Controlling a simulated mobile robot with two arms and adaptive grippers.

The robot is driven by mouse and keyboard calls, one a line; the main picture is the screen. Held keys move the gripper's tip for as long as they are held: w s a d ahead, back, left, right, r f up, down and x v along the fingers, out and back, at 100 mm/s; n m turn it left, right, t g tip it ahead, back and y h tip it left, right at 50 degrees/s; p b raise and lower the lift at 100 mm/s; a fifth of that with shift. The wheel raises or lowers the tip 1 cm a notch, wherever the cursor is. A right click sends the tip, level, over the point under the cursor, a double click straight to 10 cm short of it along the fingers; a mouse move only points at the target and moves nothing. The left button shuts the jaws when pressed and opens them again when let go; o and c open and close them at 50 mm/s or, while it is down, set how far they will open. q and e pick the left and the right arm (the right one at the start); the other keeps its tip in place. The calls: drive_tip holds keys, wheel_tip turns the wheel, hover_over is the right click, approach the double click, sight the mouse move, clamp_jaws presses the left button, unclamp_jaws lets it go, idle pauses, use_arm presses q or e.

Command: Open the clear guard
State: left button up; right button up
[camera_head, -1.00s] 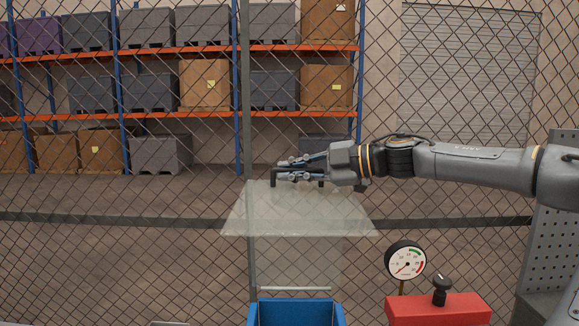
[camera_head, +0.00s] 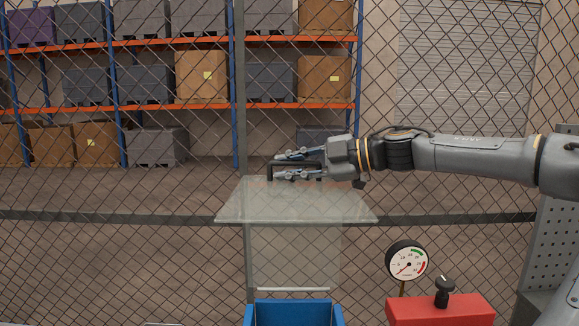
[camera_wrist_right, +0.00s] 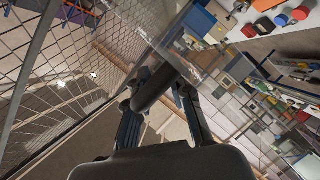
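The clear guard (camera_head: 298,202) is a see-through panel in the head view, raised above the blue bin and lying nearly flat. Its black handle (camera_head: 270,172) stands at its far edge. My right gripper (camera_head: 296,164) is at this handle, with one finger above it and one below. The fingers are spread, and the dark handle bar (camera_wrist_right: 152,92) lies between them in the right wrist view, with a gap on at least one side. My left gripper is in neither view.
A blue bin (camera_head: 294,313) stands below the guard. A red block (camera_head: 440,309) with a black knob and a round gauge (camera_head: 408,261) stand to its right. A wire mesh fence rises behind, with shelves of boxes beyond. A grey perforated panel (camera_head: 552,230) is at the right.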

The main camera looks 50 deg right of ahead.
drive_tip(key=v, duration=1.2)
idle(0.5)
